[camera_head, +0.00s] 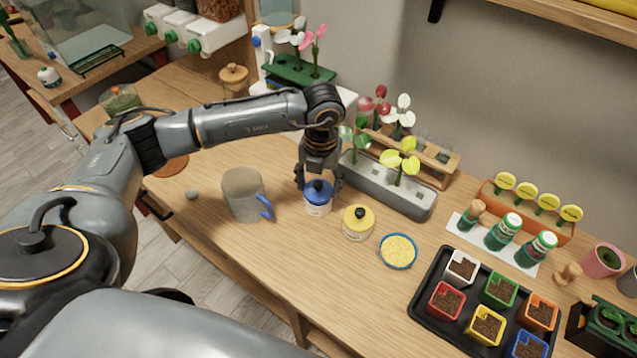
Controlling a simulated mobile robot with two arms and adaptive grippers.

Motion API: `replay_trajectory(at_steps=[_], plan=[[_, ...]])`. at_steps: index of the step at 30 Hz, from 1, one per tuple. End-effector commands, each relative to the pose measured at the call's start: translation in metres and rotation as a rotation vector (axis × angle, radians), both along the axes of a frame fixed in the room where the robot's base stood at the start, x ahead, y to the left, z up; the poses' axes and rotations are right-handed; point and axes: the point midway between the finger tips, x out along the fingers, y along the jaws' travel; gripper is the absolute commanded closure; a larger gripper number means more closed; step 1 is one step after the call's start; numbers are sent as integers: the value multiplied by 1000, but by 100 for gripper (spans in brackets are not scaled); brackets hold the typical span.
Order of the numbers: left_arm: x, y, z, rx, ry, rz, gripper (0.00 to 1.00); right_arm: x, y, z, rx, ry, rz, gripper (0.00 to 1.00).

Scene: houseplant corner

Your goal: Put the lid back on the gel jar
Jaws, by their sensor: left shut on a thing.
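A white jar (317,209) stands on the wooden table near the middle of the view. A blue lid (318,190) with a round knob is at its mouth; whether it is fully seated I cannot tell. My left gripper (319,182) reaches down from above, shut on the blue lid, with its fingers at either side. A second jar (355,234) with a yellow lid (358,216) stands to the right, with its lid on. The labels are too small to read. My right gripper is not in view.
A grey mug (241,195) with a blue handle stands left of the jar. A blue-rimmed dish of yellow grains (398,250), a grey planter (414,203) and a black seedling tray (423,304) are to the right. The front table strip is clear.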

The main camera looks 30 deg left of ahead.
Motion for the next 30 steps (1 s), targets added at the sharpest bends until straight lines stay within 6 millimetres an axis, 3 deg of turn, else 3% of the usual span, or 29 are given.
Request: replay_trajectory(at_steps=[30], plan=[[0,0,-3,0,0,0,59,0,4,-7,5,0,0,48]])
